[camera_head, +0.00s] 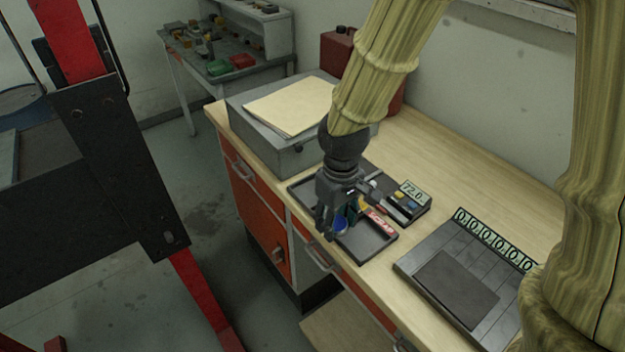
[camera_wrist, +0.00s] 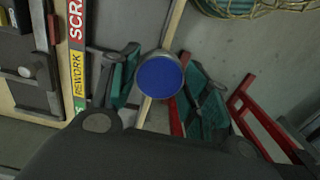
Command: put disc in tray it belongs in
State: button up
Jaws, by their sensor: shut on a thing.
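A blue disc (camera_wrist: 160,76) sits between the teal finger pads of my gripper (camera_wrist: 163,88) in the wrist view. In the head view my gripper (camera_head: 340,222) is shut on the disc (camera_head: 340,225), above the front edge of the bench's dark tray (camera_head: 368,243). Labels stand along the tray: a red SCRAP label (camera_head: 380,220) shows in the head view, partly behind the fingers. The wrist view shows this label (camera_wrist: 76,20), a yellow REWORK label (camera_wrist: 79,75) and part of a green label (camera_wrist: 78,113). My gripper hides the tray's middle.
A dark device with a 72.0 display (camera_head: 412,190) stands right behind the tray. A flat unit with a row of zeros (camera_head: 455,285) lies at the right. A grey case (camera_head: 270,150) with a folder is at the back left. Bare wood (camera_head: 470,180) lies behind.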

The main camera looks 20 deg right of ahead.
jog(key=w+p, duration=0.2)
jog(key=w, duration=0.3)
jog(key=w+f+p, duration=0.1)
jog(key=w+p, duration=0.1)
jog(key=w, duration=0.4)
jog(key=w+p, duration=0.1)
jog(key=w, duration=0.4)
jog(key=shift+w+a+f+p, duration=0.1)
jog(key=shift+w+f+p, duration=0.05)
jog(key=shift+p, duration=0.25)
jog(key=shift+f+p, duration=0.95)
jog(key=shift+f, duration=0.8)
jog(key=shift+f, duration=0.15)
jog(key=o, duration=1)
jog(key=shift+r, duration=0.2)
jog(key=shift+r+b, duration=2.25)
jog(key=shift+r, duration=3.7)
